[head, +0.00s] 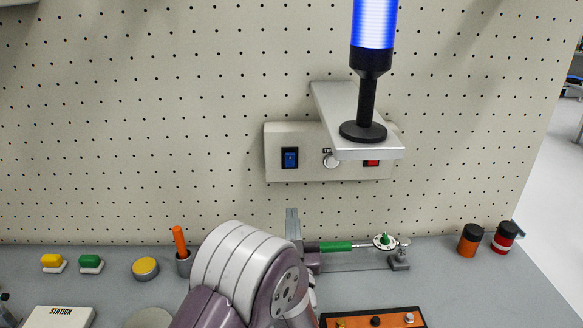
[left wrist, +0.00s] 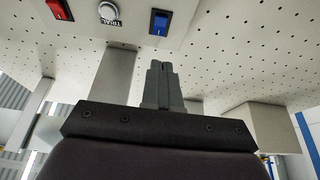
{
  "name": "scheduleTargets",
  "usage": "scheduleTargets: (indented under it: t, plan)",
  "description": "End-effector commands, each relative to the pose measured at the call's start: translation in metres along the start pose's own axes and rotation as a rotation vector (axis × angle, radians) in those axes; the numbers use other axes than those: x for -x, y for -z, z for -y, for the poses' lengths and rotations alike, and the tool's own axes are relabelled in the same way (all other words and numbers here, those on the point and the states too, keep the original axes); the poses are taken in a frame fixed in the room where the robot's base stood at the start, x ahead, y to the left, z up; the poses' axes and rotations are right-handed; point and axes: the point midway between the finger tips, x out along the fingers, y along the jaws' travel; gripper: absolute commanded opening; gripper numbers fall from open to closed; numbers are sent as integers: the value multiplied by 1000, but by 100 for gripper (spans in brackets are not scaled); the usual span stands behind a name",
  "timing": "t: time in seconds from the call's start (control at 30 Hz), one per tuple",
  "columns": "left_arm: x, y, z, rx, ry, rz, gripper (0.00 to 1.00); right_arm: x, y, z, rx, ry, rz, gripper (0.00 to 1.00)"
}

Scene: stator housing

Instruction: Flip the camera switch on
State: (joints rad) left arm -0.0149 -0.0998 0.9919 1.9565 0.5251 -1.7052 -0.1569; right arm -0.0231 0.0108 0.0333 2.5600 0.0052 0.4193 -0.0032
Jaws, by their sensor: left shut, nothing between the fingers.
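A pale control box (head: 276,168) is fixed to the pegboard. A blue rocker switch (head: 290,158) is on its left, a round white button (head: 331,161) in the middle and a red switch (head: 372,162) on its right, partly under a shelf. I see no camera label, and cannot tell the switches' positions. The left wrist view shows the blue switch (left wrist: 160,22), white button (left wrist: 109,12) and red switch (left wrist: 60,9) upside down. My left gripper (head: 292,212) is shut and empty, below the box and apart from it. It also shows in the left wrist view (left wrist: 160,68). My right gripper is out of view.
A metal shelf (head: 330,105) juts out over the box and carries a lit blue lamp (head: 375,25). On the bench are a green-handled clamp fixture (head: 336,247), an orange panel (head: 350,321), yellow and green buttons, and two jars (head: 470,240) at right.

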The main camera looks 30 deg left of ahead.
Motion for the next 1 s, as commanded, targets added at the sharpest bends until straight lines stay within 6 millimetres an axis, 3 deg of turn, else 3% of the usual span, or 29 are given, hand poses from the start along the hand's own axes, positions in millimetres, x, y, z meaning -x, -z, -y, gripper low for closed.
scheduleTargets:
  t: [0.17, 0.6, 0.8, 1.0]
  plan:
    - [-22, 2, 1, -1, 2, 0, 0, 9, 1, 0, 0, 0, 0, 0]
    - [-114, 3, 0, 0, 1, 1, 0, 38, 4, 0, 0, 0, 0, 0]
    - [-135, 1, 0, 0, -1, 1, 0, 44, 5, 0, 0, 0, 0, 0]
    - [-139, -1, 0, 0, -1, 2, 0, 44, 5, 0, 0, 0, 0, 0]
